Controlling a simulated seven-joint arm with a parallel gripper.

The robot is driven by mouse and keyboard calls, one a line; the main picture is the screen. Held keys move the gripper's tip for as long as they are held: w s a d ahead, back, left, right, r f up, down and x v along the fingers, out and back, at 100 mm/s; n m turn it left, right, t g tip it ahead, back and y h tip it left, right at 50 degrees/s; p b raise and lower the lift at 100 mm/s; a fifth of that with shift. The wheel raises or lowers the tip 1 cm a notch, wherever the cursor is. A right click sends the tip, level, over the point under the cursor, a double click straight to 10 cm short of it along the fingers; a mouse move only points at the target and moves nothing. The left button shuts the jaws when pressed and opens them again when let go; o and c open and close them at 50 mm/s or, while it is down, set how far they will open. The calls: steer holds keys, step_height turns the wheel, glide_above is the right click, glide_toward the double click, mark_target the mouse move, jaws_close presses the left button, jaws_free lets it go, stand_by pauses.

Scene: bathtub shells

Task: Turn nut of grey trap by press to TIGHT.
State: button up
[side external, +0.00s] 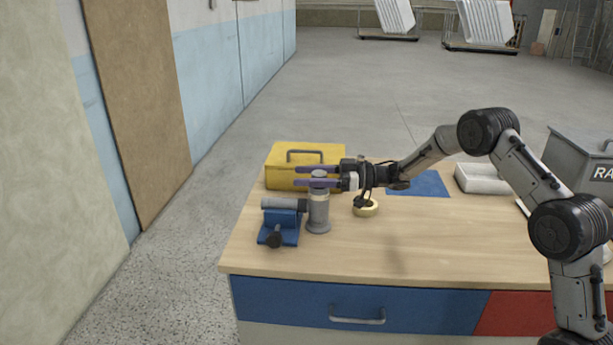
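The grey trap (318,214) stands upright near the left part of the bench, with a wider foot and a lighter band around its upper body. A grey horizontal pipe (280,203) with a darker ring at its right end meets its left side, above a blue vise-like press (279,227). My gripper (297,176) comes in level from the right. Its two purple fingers are apart, one on the far side and one on the near side of the trap's top. I cannot tell whether they touch it. The nut and any TIGHT mark are not clear.
A yellow toolbox (284,173) stands close behind the fingers. A yellow tape roll (366,208) lies right of the trap. A blue mat (425,184), a pale tray (483,180) and a grey bin (580,165) are further right. The bench's front middle (400,250) is clear.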

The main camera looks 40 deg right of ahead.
steer(key=shift+o, duration=0.4)
steer(key=v, duration=1.3)
steer(key=shift+s+d, duration=0.25)
steer(key=shift+s, duration=0.05)
